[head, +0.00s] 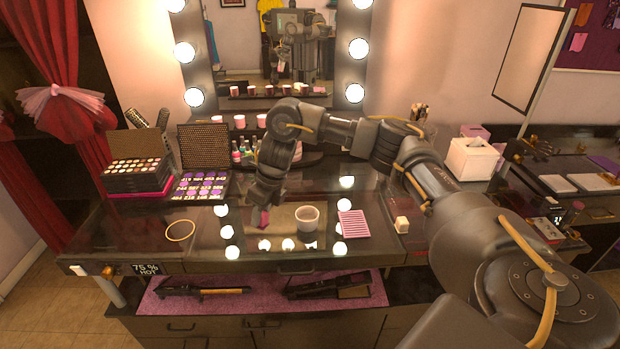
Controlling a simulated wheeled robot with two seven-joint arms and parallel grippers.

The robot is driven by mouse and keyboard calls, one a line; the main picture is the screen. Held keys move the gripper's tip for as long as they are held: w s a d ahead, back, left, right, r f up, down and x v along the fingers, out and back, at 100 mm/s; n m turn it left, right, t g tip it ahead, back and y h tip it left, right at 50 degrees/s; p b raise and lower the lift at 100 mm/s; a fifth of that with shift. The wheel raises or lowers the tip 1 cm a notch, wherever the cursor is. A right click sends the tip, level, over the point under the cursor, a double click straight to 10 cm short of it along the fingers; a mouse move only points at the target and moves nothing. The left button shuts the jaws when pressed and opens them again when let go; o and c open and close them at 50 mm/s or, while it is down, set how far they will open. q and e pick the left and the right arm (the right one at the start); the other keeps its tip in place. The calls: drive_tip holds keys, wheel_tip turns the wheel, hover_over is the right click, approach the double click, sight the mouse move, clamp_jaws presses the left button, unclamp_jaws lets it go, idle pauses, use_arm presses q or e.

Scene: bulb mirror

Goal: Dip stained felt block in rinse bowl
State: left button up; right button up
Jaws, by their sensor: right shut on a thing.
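My right gripper (265,204) reaches down over the glossy dressing table, left of a small white bowl (307,218). It is shut on a small pinkish block (264,217), which looks like the stained felt block and shows just below the fingers. The block is beside the bowl, not over it. I cannot tell whether it touches the tabletop. The bowl stands upright, and its inside is too small to read clearly. My left gripper is not in view.
A pink striped mat (353,224) lies right of the bowl. A gold-rimmed ring (180,230) lies at left. Makeup palettes (200,184) and small bottles (244,152) stand behind. The bulb mirror (270,75) rises at the back. A tissue box (473,157) stands at right.

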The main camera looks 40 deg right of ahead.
drive_tip(key=d+m+t+h+p, duration=0.2)
drive_tip(key=d+m+p, duration=0.1)
drive_tip(key=d+m, duration=0.9)
drive_tip(key=d, duration=0.4)
drive_tip(key=shift+s+d+t, duration=0.2)
drive_tip(key=shift+s+t, duration=0.05)
drive_tip(key=shift+t, duration=0.15)
wheel_tip(320, 180, down, 6)
drive_tip(key=b, duration=0.5)
drive_tip(key=shift+r+b, duration=0.1)
drive_tip(key=shift+b, duration=0.25)
drive_tip(key=shift+f+b, duration=1.15)
drive_tip(key=shift+f, duration=0.6)
drive_tip(key=shift+a+f, duration=0.1)
drive_tip(key=shift+s+f, duration=0.15)
drive_tip(key=shift+s, duration=0.1)
